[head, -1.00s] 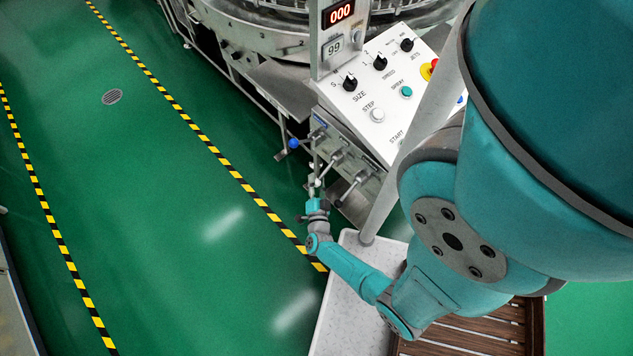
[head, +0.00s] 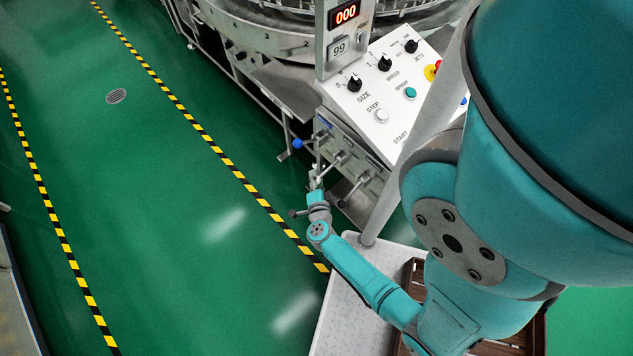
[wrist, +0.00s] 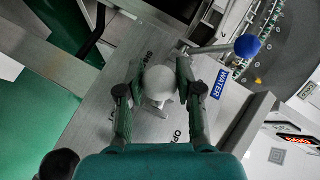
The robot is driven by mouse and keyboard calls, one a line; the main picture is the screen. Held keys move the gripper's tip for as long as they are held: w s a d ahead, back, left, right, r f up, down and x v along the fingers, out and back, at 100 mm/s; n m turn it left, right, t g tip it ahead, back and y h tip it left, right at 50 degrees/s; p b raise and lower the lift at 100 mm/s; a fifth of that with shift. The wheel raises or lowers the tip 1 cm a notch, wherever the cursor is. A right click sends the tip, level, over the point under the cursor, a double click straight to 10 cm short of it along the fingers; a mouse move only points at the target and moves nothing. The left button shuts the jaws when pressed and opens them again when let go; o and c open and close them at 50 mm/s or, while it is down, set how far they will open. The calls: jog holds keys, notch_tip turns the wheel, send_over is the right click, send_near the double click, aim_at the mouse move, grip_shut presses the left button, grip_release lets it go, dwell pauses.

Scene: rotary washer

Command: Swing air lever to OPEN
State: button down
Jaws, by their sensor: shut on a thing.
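In the wrist view, a lever with a whitish ball knob (wrist: 159,83) stands out from a grey metal plate (wrist: 95,110), between my gripper's two fingers (wrist: 158,90). My gripper is shut on this knob. Partly covered lettering on the plate beside it reads like SHUT and OPEN. No AIR label shows, and the lever's shaft is mostly hidden under the knob. In the head view, my gripper (head: 315,182) is at the left end of the lever row, below the control panel; the knob is hard to make out there.
A blue-ball lever (wrist: 245,47) beside the WATER label (wrist: 220,84) stands close by; its ball also shows in the head view (head: 297,143). Further levers (head: 357,184) stick out to the right. The control panel (head: 385,100) is above. Green floor (head: 215,270) is open at left.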

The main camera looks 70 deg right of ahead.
aim_at(321, 175)
jog(key=shift+r+m+y, duration=0.4)
jog(key=shift+r+y, duration=0.1)
jog(key=shift+r, duration=0.25)
jog(key=shift+d+r, duration=0.1)
jog(key=shift+r, duration=1.45)
jog(key=shift+s+d+r, duration=0.1)
jog(key=shift+d+r, duration=0.05)
jog(key=shift+r, duration=0.4)
jog(key=shift+s+d+r, duration=0.1)
jog(key=shift+d+r, duration=0.05)
jog(key=shift+r, duration=0.35)
jog(key=shift+s+d+r, duration=0.15)
jog(key=shift+d+r, duration=0.1)
jog(key=shift+r, duration=0.2)
jog(key=shift+s+d+r, duration=0.1)
jog(key=shift+d+r, duration=0.1)
jog(key=shift+r, duration=0.2)
jog(key=shift+d+r, duration=0.1)
jog(key=shift+r, duration=0.05)
jog(key=c, duration=0.7)
grip_release()
jog(key=shift+s, duration=0.1)
jog(key=shift+c, duration=0.2)
jog(key=shift+f, duration=0.2)
